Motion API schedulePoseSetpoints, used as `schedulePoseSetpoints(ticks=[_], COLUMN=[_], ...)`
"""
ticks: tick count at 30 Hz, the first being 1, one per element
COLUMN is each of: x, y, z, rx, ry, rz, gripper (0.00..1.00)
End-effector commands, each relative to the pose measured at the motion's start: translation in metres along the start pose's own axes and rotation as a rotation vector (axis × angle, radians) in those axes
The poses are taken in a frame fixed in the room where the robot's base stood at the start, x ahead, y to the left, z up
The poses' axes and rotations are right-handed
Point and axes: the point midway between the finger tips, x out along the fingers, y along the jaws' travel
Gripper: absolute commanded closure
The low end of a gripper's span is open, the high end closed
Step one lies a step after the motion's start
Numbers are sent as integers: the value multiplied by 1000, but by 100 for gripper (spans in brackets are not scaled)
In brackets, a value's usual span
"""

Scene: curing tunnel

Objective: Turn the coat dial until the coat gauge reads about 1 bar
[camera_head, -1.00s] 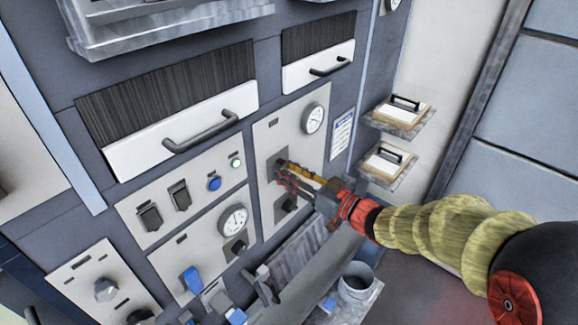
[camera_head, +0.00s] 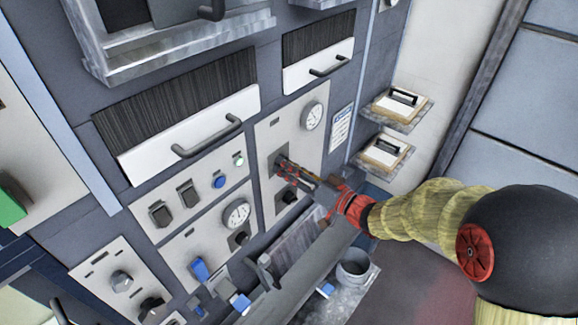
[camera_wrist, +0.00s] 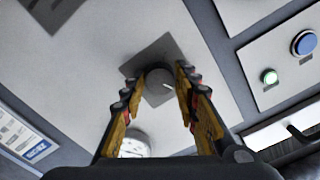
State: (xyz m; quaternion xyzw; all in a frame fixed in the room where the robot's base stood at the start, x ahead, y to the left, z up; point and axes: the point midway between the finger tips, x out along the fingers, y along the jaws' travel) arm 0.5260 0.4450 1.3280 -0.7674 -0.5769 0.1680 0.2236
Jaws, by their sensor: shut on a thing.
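My gripper (camera_head: 284,169) is at the upper knob of the right-hand panel, its fingers shut on a round grey dial (camera_wrist: 158,82). In the wrist view the dial sits on a dark square plate, with a finger on each side and a pale mark on its face. The fingers hide most of it in the head view. A round white gauge (camera_head: 312,116) is higher on the same panel; it also shows partly, low between the fingers, in the wrist view (camera_wrist: 134,147). Its needle is too small to read, and I cannot read the labels.
A lower dark knob (camera_head: 290,196) is close beneath my gripper. The panel to the left has another gauge (camera_head: 237,214) and a knob (camera_head: 240,239). A ledge with a grey cup (camera_head: 353,272) is below. Two small shelves (camera_head: 384,152) with handled boards stick out at right.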

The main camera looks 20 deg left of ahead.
Motion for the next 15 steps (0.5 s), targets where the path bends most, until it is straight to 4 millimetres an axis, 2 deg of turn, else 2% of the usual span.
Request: schedulePoseSetpoints(ticks=[5, 6, 15], x=[0, 0, 0], y=[1, 1, 0], z=[0, 0, 0], rx=[0, 0, -1], ry=[0, 0, 0], rz=[1, 1, 1], gripper=[95, 68, 51])
